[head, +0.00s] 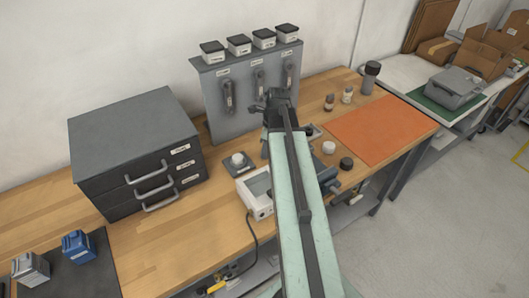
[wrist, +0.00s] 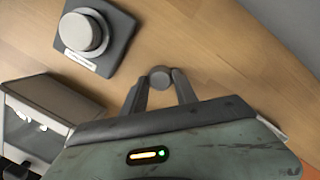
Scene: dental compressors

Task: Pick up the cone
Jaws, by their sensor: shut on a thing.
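In the wrist view my gripper (wrist: 161,83) has its two dark grey fingers closed around a small round grey thing (wrist: 160,75). I see this thing end-on, so its full shape is hidden; I take it to be the cone. The wooden bench top lies behind it, and I cannot tell whether it touches the wood. In the head view my arm reaches over the bench toward the grey upright panel (head: 215,110).
A grey plate with a white knob (head: 238,160) and a white boxed device (head: 247,199) stand left of my arm. A black drawer cabinet (head: 130,130) is further left. Small jars and a dark-capped cylinder (head: 370,80) stand right, near an orange mat (head: 375,130). The mat is clear.

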